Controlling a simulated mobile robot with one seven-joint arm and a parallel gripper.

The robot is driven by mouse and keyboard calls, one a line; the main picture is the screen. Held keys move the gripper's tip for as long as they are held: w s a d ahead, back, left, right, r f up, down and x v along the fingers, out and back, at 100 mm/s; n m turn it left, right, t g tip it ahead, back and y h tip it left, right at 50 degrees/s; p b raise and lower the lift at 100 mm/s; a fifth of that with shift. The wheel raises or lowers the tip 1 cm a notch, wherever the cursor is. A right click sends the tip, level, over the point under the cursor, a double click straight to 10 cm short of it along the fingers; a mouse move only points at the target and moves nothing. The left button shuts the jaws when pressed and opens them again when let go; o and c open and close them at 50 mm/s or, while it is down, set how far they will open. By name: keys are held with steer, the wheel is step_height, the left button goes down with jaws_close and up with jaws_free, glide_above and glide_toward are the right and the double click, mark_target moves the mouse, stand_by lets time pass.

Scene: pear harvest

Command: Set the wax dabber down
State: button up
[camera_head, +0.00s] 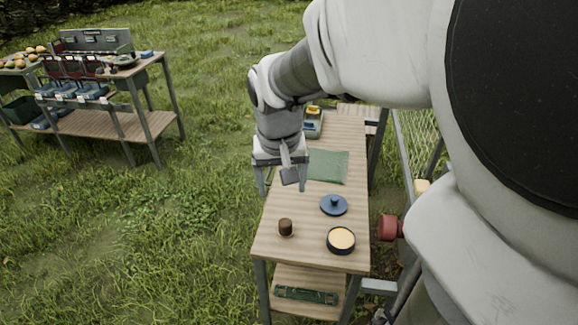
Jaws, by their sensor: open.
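A small dark brown upright piece with a pale base, which looks like the wax dabber (286,227), stands on the wooden bench top (305,250) near its front left. A round dark tin of pale yellow wax (341,240) stands open to its right. A blue lid with a knob (333,204) lies behind the tin. My gripper (283,188) points down with its fingers spread, behind the brown piece in the picture and apart from it. A small grey square with a pale stem (289,176) shows between the fingers; I cannot tell whether it is part of my gripper.
A green cloth (327,166) lies farther back on the bench, with a yellow and blue item (313,120) behind it. A green object (306,294) lies on the lower shelf. A second bench (115,80) with trays and fruit stands at far left. Grass lies between.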

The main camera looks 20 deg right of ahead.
steer(key=s+a+r+n+t, duration=0.1)
steer(key=s+a+r, duration=0.1)
steer(key=s, duration=0.4)
steer(key=s+a+r+n+t+y, duration=0.1)
steer(key=s+a+r+n+t, duration=0.1)
steer(key=s+r, duration=0.2)
steer(key=shift+s+n, duration=0.3)
steer(key=shift+s, duration=0.65)
steer(key=shift+d+r, duration=0.1)
